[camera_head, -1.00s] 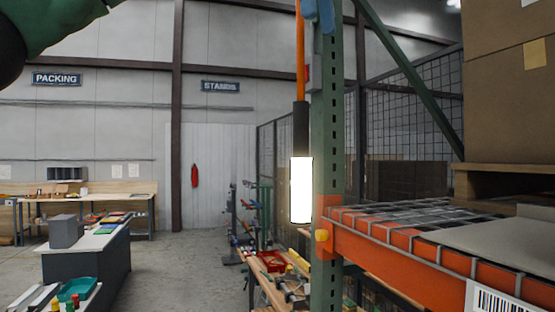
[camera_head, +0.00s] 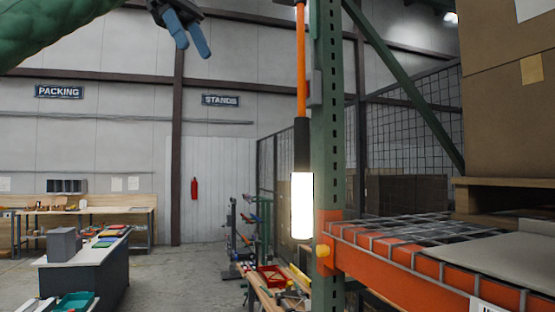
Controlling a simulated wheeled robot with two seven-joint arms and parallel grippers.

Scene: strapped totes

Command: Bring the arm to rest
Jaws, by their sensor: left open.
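My left gripper (camera_head: 187,36) is at the top of the head view, left of the green rack post. Its two blue fingers point down and stand apart, with nothing between them. My left arm, in a green sleeve, comes in from the top left corner. A lit white lamp (camera_head: 302,205) with a black and orange handle (camera_head: 301,70) hangs upright beside the post, to the right of the gripper and apart from it. My right gripper is not in view.
The green rack post (camera_head: 327,150) and the orange shelf beam (camera_head: 420,270) stand close on the right. Cardboard boxes (camera_head: 505,110) sit on a pallet on the wire shelf. A grey bench (camera_head: 95,262) and a packing table (camera_head: 90,210) are at the left. Open floor lies between.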

